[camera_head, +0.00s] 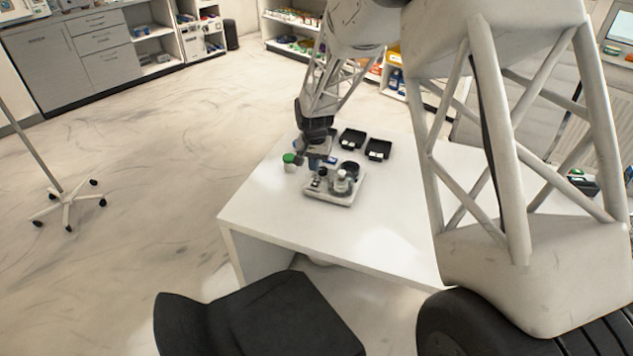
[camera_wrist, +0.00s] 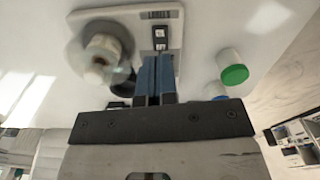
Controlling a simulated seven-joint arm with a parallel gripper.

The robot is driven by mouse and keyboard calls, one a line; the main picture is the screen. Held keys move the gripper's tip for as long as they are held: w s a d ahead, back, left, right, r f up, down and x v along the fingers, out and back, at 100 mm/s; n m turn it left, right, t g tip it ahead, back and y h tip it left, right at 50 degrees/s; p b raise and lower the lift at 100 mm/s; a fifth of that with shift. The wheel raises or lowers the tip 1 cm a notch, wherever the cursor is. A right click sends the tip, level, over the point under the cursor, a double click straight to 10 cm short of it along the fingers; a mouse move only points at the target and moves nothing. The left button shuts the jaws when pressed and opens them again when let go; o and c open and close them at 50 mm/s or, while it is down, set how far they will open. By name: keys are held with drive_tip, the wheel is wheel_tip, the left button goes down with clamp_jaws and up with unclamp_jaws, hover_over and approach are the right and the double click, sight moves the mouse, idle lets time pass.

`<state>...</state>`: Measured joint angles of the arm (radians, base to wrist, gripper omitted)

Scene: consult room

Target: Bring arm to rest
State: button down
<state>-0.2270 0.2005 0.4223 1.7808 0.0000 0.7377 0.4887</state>
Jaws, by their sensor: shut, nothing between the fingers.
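My gripper (camera_head: 318,165) is over the white table (camera_head: 270,215), at the near-left part of its objects. In the wrist view its two blue fingers (camera_wrist: 156,62) are together with nothing between them. They point at a pale tray (camera_wrist: 128,12), which also shows in the head view (camera_head: 340,198). A clear jar-like item (camera_head: 342,182) stands on the tray; it appears left of the fingers in the wrist view (camera_wrist: 100,55). Whether the fingertips touch the tray, I cannot tell.
A white container with a green lid (camera_head: 289,160) stands left of my gripper. Two black trays (camera_head: 352,138) (camera_head: 378,149) lie behind. A black chair (camera_head: 265,320) is at the table's front. The table's front middle is clear.

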drive_tip(key=shift+r, duration=0.3)
idle(0.4)
drive_tip(key=s+d+r+n+t, duration=0.1)
drive_tip(key=s+d+r, duration=0.4)
drive_tip(key=s+r, duration=0.4)
drive_tip(key=s+d+r, duration=0.6)
drive_tip(key=s+r, duration=0.4)
drive_tip(key=s+d+r, duration=0.1)
drive_tip(key=s+d, duration=0.1)
drive_tip(key=s, duration=0.6)
drive_tip(key=s+d+r+n+t, duration=0.1)
drive_tip(key=s+d+r, duration=0.1)
drive_tip(key=s, duration=0.7)
drive_tip(key=s+d+r, duration=0.1)
drive_tip(key=s+d, duration=0.1)
drive_tip(key=s, duration=0.6)
drive_tip(key=shift+s+d+r+n+t, duration=0.25)
drive_tip(key=shift+s+r+n+t, duration=0.05)
drive_tip(key=shift+r+n, duration=0.1)
drive_tip(key=shift+w, duration=0.15)
